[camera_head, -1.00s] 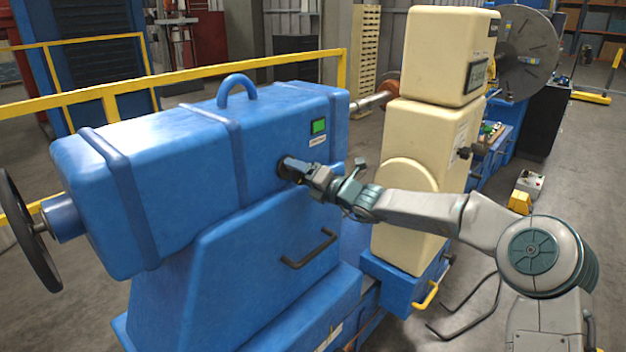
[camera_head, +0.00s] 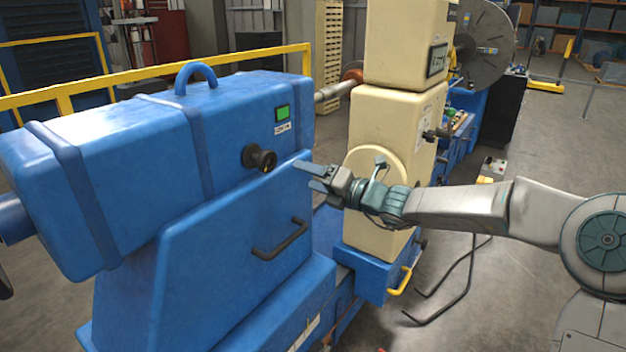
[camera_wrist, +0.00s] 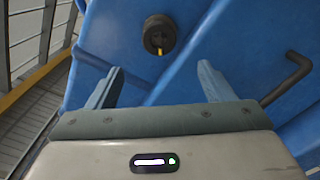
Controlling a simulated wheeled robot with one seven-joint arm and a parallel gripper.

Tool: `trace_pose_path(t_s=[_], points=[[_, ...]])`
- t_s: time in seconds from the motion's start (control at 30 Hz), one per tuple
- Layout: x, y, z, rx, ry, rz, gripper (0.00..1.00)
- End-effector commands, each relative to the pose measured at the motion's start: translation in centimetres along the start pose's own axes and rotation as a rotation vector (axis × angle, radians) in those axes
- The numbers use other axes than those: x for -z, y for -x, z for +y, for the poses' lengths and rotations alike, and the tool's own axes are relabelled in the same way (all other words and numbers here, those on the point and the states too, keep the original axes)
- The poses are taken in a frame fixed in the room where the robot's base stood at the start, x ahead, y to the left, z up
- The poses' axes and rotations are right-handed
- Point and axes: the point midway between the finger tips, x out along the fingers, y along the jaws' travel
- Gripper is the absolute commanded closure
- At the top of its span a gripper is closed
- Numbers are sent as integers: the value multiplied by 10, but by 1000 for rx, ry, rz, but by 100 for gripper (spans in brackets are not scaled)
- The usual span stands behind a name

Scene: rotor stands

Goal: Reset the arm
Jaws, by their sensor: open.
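My gripper (camera_head: 306,176) is open and empty in the head view. It stands to the right of a black knob (camera_head: 259,158) on the front of the blue machine housing (camera_head: 150,140), with a clear gap between them. In the wrist view, the two fingers of my gripper (camera_wrist: 160,88) are spread apart with nothing between them. The black knob (camera_wrist: 159,34) with a yellow mark shows beyond the fingertips, apart from them. My arm stretches in from the right of the head view.
A black handle (camera_head: 282,240) sticks out from the blue housing below the knob. A cream column (camera_head: 392,125) stands just behind my gripper. A yellow railing (camera_head: 200,72) runs behind the machine. A black bent bar (camera_head: 455,290) lies low at the right. Open floor lies at the far right.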

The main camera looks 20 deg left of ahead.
Motion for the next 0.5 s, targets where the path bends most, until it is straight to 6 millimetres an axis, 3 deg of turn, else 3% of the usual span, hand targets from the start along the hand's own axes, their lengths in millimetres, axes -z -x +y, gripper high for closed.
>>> trace_pose_path(t_s=[0.37, 0.5], points=[[0, 0, 0, 0, 0, 0, 25], [9, 2, 2, 13, 68, 32, 25]])
